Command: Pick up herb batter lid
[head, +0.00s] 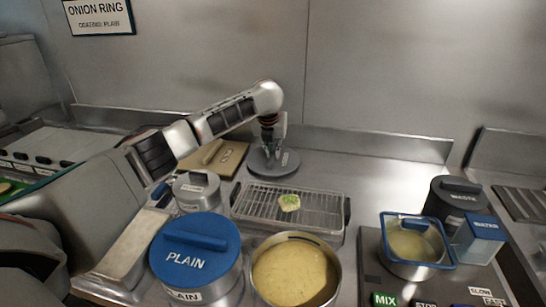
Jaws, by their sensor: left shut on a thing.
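A round dark grey lid (261,168) lies on or just above the steel counter behind the wire rack; I cannot tell if it touches the counter. Its small label is too small to read. My left gripper (270,153) points down over the lid's middle and is shut on its handle, which the fingers mostly hide. An open pot of pale yellow batter (295,275) stands at the front. A pot with a blue lid marked PLAIN (190,262) stands left of it. My right gripper is not in view.
A wire rack tray (320,208) holds one pale green-yellow piece (289,203). A grey-lidded pot (197,193) and a tan board (228,158) are at left. A blue-rimmed basket (417,240), WATER container (479,240) and WASTE bin (452,197) stand right. Counter right of the lid is clear.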

